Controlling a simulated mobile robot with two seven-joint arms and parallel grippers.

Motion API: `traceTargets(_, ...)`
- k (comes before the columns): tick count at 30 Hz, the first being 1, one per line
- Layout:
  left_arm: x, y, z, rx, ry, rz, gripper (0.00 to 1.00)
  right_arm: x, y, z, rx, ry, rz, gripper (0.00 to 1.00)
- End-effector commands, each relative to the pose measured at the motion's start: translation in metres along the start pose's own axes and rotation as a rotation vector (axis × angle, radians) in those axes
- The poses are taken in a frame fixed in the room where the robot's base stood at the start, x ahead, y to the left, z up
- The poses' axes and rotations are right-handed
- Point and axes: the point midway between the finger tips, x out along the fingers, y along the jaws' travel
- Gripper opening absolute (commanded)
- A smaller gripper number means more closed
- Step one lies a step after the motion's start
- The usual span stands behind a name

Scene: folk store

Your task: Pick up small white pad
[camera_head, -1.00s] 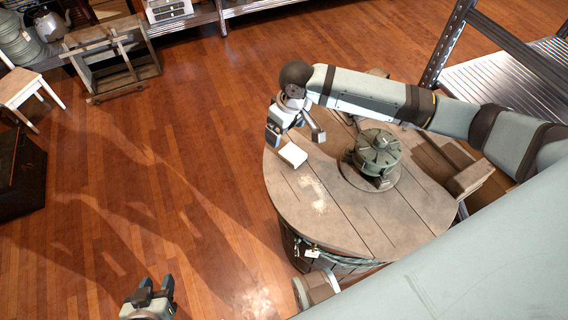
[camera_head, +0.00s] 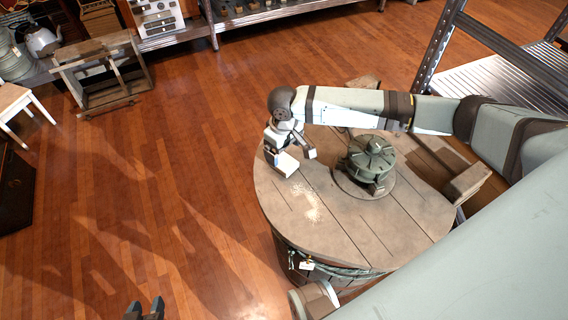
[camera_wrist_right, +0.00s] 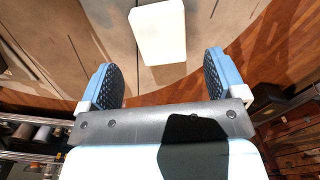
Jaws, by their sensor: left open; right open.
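The small white pad (camera_head: 286,164) lies on the round wooden table (camera_head: 345,225), close to its left edge. In the right wrist view the pad (camera_wrist_right: 159,32) is beyond the fingertips, roughly centred between them. My right gripper (camera_head: 291,155) is over the table at the pad, its fingers apart; in the right wrist view (camera_wrist_right: 160,75) nothing is between its fingers. The picture does not show it touching the pad. My left gripper (camera_head: 144,307) is at the bottom edge over the floor, open and empty, only its tips showing.
A green-grey round metal device (camera_head: 370,157) stands on the table right of the pad. A metal shelf (camera_head: 490,75) is at the right. A wooden cart (camera_head: 103,72) and a white stool (camera_head: 18,108) stand far left. The floor between is clear.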

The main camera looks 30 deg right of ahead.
Motion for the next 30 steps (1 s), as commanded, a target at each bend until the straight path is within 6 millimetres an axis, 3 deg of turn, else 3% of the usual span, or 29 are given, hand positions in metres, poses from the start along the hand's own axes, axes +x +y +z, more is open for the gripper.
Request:
traceTargets(9, 0.004, 0.001, 0.005, 0.003, 0.006, 0.0, 0.43, 0.045, -0.002, 0.003, 0.0, -0.001, 0.0, 0.89)
traceTargets(16, 0.002, 0.002, 0.0, 0.004, 0.015, 0.001, 0.43, 0.046, -0.002, 0.003, 0.0, 0.0, 0.0, 0.89)
traceTargets(23, 0.002, 0.002, 0.0, 0.003, 0.015, 0.001, 0.43, 0.046, -0.002, 0.003, 0.0, 0.0, 0.0, 0.39)
traceTargets(30, 0.003, 0.002, 0.004, 0.003, 0.008, 0.001, 0.43, 0.046, -0.002, 0.003, 0.0, 0.0, 0.0, 0.33)
